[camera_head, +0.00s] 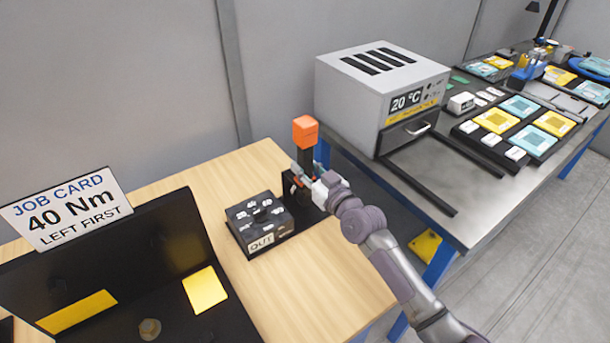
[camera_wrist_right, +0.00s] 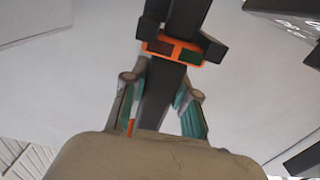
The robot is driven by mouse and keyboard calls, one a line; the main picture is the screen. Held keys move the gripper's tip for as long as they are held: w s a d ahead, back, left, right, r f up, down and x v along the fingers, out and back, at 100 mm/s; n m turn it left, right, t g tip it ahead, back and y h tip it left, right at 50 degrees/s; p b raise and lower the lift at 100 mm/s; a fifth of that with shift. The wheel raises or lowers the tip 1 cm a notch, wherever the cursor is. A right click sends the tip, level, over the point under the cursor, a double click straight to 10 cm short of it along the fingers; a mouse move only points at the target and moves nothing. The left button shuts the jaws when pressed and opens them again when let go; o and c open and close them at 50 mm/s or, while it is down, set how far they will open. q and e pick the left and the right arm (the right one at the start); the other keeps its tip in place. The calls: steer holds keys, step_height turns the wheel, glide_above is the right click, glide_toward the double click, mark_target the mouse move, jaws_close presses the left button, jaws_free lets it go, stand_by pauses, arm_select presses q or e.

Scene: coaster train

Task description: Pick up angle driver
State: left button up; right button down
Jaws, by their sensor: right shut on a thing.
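The angle driver (camera_head: 305,132) stands upright on the wooden table, with an orange block at its top and a black body below. My right gripper (camera_head: 311,184) reaches it from the right and is shut on the black body, below the orange block. In the right wrist view the dark body with an orange band (camera_wrist_right: 172,49) passes between the fingers (camera_wrist_right: 180,42). The lower end of the driver is hidden behind the gripper and beside a black holder (camera_head: 304,203), so I cannot tell whether it still rests there. My left gripper is out of view.
A black box marked OUT (camera_head: 261,241) sits just left of the gripper. A black tray (camera_head: 120,275) with a job card (camera_head: 67,207) is at left. A grey 20 °C cabinet (camera_head: 348,90) stands on the metal bench at right.

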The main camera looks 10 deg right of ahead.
mark_target(310, 159)
steer(key=shift+w+r, duration=0.1)
steer(key=shift+r, duration=0.2)
steer(key=shift+r, duration=1.55)
steer(key=shift+s+d+r, duration=0.1)
steer(key=shift+s+r, duration=0.05)
steer(key=shift+s, duration=0.05)
steer(key=b+v, duration=0.4)
steer(key=v, duration=1.3)
steer(key=shift+s, duration=0.4)
steer(key=shift+d, duration=0.1)
steer(key=c, duration=1.6)
jaws_free()
jaws_close()
